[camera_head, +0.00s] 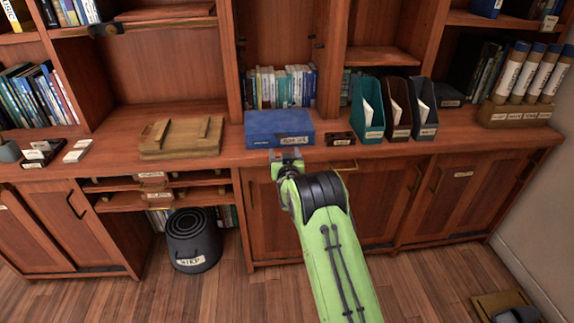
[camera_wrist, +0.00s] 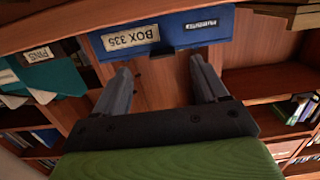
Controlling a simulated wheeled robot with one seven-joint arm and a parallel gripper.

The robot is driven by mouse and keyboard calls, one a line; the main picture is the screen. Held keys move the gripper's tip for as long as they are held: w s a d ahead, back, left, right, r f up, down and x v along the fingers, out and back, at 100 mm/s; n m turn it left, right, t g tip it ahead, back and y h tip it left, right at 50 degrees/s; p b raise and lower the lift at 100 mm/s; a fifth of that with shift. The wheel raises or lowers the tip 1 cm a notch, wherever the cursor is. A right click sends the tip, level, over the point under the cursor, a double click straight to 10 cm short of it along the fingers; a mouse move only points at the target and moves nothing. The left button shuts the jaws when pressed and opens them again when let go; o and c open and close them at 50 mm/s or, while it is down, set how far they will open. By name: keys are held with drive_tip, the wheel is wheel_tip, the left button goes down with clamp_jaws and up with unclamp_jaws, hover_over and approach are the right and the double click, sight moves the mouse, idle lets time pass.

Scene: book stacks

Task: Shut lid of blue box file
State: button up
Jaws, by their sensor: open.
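The blue box file (camera_head: 279,123) lies flat on the counter, with a pale label on its front. Its top looks flat and level, and I see no raised lid. The wrist view shows its blue front face (camera_wrist: 175,35) close up, with a "BOX 335" label and a smaller label. My gripper (camera_wrist: 160,68) is open, its two fingers apart and pointing at that front face, with nothing between them. In the head view my gripper (camera_head: 286,157) is just in front of the box at the counter edge. Whether a fingertip touches the box I cannot tell.
A small dark box labelled PINS (camera_head: 341,139) and a teal magazine file (camera_head: 368,112) stand right of the box. A wooden case (camera_head: 181,137) lies to its left. Books (camera_head: 281,87) stand in the shelf behind. A black bin (camera_head: 192,241) is on the floor below.

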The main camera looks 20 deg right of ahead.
drive_tip(key=v, duration=0.7)
drive_tip(key=shift+p, duration=0.3)
drive_tip(key=shift+s, duration=0.1)
drive_tip(key=s+a+r+g, duration=0.1)
drive_tip(key=s+r+g, duration=0.3)
drive_tip(key=s+r, duration=0.8)
drive_tip(key=s+a+n+g+y+p, duration=0.1)
drive_tip(key=s+a+g+y, duration=0.2)
drive_tip(key=s, duration=1.3)
drive_tip(key=s+a+n+g, duration=0.1)
drive_tip(key=s+a+g, duration=0.25)
drive_tip(key=s, duration=1.35)
wheel_tip(320, 180, up, 15)
drive_tip(key=p, duration=1.4)
drive_tip(key=shift+w+d+f, duration=0.2)
drive_tip(key=shift+d, duration=0.05)
